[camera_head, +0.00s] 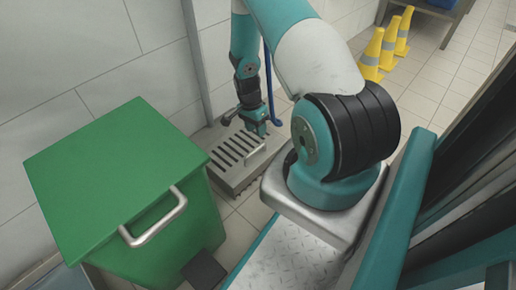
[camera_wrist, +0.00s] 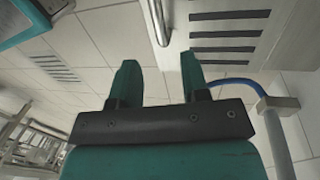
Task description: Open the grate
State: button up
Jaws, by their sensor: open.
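The grate (camera_head: 229,157) is a grey metal box top with dark parallel slots, low against the wall. A thin pale handle (camera_head: 253,158) stands up from its near right side. My gripper (camera_head: 262,128) is above the grate, beside the handle and apart from it. In the wrist view the slotted grate (camera_wrist: 229,33) fills the upper right, and the metal handle bar (camera_wrist: 156,20) is at top centre. My gripper (camera_wrist: 159,62) shows there with its two teal fingers apart and nothing between them, the handle lying beyond the tips.
A green bin (camera_head: 115,175) with a metal lid handle stands left of the grate. A blue hose (camera_head: 271,90) runs down behind my gripper. Yellow cones (camera_head: 372,52) stand at the back right. Tiled floor (camera_head: 430,75) is clear in front of the cones.

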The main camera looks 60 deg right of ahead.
aim_at(259, 146)
jog(key=f+b, duration=0.1)
jog(key=f, duration=0.2)
jog(key=s+f+b, duration=0.1)
jog(key=f+b, duration=0.1)
jog(key=f, duration=0.2)
jog(key=shift+s+a, duration=0.15)
jog(key=shift+s, duration=0.05)
grip_shut()
